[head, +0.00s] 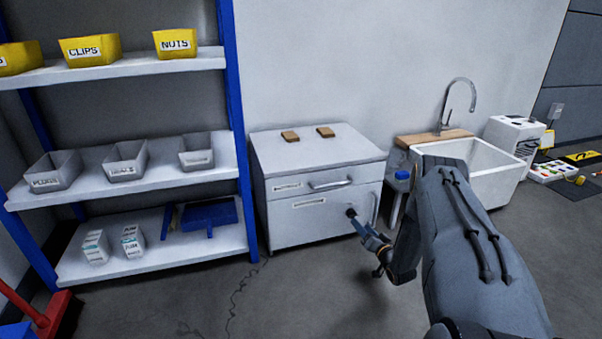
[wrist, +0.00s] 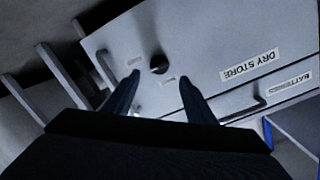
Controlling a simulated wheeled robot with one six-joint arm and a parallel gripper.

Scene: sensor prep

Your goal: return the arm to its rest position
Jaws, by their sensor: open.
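My gripper (head: 358,222) hangs in front of the lower door of the grey cabinet (head: 318,223), at the end of my arm, which reaches in from the lower right. In the wrist view its two dark blue fingers (wrist: 160,76) are spread apart with nothing held between them. I cannot tell whether the fingers touch the door. The door bears the label DRY STORE (wrist: 249,66). The door and the drawer above it look shut.
A blue-framed shelf (head: 231,90) with yellow and grey bins stands at left. Two brown blocks (head: 290,136) lie on the cabinet top. The floor (head: 330,305) before the cabinet is clear.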

